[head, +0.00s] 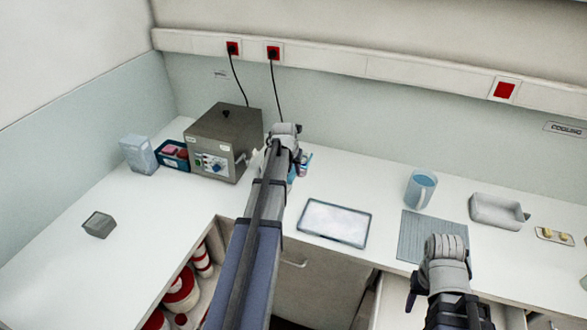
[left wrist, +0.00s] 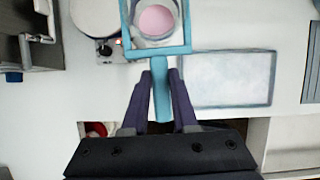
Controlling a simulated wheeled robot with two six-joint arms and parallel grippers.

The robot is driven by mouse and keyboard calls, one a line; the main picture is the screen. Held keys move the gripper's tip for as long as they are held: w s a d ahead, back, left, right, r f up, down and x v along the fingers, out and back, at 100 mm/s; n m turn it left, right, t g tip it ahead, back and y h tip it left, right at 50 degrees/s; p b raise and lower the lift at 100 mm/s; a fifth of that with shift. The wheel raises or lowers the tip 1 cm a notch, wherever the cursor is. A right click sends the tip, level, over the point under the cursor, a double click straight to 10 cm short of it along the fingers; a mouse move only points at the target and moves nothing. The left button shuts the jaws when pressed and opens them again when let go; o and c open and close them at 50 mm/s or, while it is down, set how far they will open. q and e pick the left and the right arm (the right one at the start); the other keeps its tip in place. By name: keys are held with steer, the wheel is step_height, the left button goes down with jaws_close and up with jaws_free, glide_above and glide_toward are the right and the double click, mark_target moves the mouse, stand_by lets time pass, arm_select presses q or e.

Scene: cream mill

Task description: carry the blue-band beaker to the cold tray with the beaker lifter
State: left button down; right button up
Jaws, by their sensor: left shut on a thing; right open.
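My left gripper (head: 294,166) is over the middle of the bench. In the left wrist view its two purple fingers (left wrist: 161,80) are shut on the teal handle of the beaker lifter (left wrist: 161,97). The lifter's square frame surrounds a clear beaker (left wrist: 154,38) with pink contents. In the head view my arm hides most of both, and no blue band can be made out. I cannot tell whether the beaker is off the bench. My right gripper (head: 425,280) is open at the front right, its fingers mostly hidden. I cannot tell which tray is the cold tray.
A flat pale framed tray (head: 333,222) lies right of the lifter, also in the left wrist view (left wrist: 228,79). A metal box (head: 222,135) stands left.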

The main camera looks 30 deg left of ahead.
arm_select(q)
steer(key=shift+s+d, duration=0.15)
steer(key=shift+d, duration=0.45)
steer(key=shift+s+d+f+b, duration=0.1)
steer(key=shift+s+d, duration=0.1)
steer(key=shift+d, duration=0.4)
steer(key=shift+s+d+f+b, duration=0.1)
steer(key=shift+s+d, duration=0.1)
steer(key=shift+d, duration=0.45)
steer(key=shift+s+d+f+b, duration=0.1)
steer(key=shift+s+d, duration=0.1)
steer(key=shift+d, duration=0.4)
arm_select(e)
steer(key=shift+d+f, duration=0.1)
steer(key=shift+f, duration=0.25)
arm_select(q)
steer(key=shift+s, duration=0.1)
arm_select(e)
steer(key=shift+d, duration=0.1)
